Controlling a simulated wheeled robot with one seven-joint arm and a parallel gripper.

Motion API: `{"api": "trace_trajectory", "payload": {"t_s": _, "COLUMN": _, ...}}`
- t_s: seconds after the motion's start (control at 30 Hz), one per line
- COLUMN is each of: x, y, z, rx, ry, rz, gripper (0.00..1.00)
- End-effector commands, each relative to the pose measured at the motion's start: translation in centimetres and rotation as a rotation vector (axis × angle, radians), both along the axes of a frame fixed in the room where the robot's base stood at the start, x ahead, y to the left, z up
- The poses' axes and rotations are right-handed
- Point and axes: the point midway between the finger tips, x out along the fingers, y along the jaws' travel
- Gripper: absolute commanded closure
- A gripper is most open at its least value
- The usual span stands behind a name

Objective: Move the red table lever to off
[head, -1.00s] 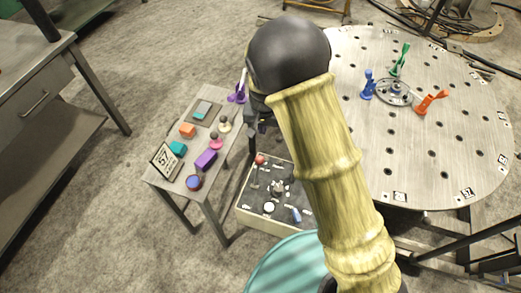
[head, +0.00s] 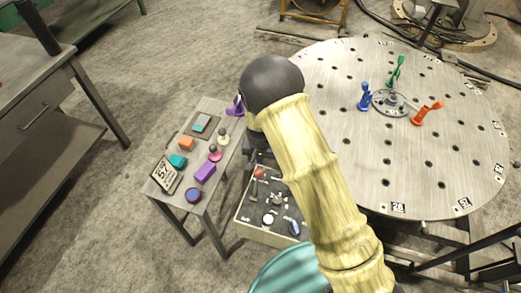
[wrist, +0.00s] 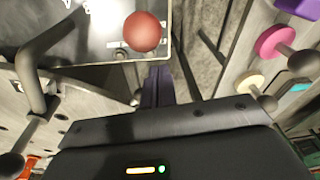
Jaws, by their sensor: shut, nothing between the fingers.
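The red ball knob of a lever (head: 258,173) stands at the far left part of a dark-topped control box (head: 262,236). In the wrist view the red knob (wrist: 145,32) is large and close, just beyond my fingertips, with pale marks on the panel beside it. My gripper (wrist: 157,82) is shut and empty, pointing at the panel edge near the knob. A gap shows between fingertips and knob, but I cannot tell its depth. In the head view my arm hides most of the gripper. The lever's shaft is mostly hidden under the knob.
The box has other controls, including a white knob (head: 268,219) and a blue one (head: 294,228). A small table (head: 220,120) with coloured blocks and pegs stands left. A round perforated table (head: 440,150) with blue, green and orange pieces stands right. A bent metal bar (wrist: 32,75) is near my gripper.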

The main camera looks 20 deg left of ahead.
Motion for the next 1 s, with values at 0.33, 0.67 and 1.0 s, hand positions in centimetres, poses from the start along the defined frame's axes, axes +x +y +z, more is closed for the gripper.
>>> {"api": "trace_trajectory", "payload": {"t_s": 0.33, "x": -2.2, "y": -0.3, "z": 0.5, "rx": -0.001, "ry": 0.000, "rz": -0.001, "gripper": 1.00}}
{"api": "trace_trajectory", "payload": {"t_s": 0.67, "x": -2.3, "y": -0.2, "z": 0.5, "rx": -0.002, "ry": -0.005, "rz": 0.001, "gripper": 1.00}}
{"api": "trace_trajectory", "payload": {"t_s": 1.0, "x": -3.1, "y": 0.4, "z": 0.9, "rx": -0.006, "ry": -0.079, "rz": 0.015, "gripper": 1.00}}
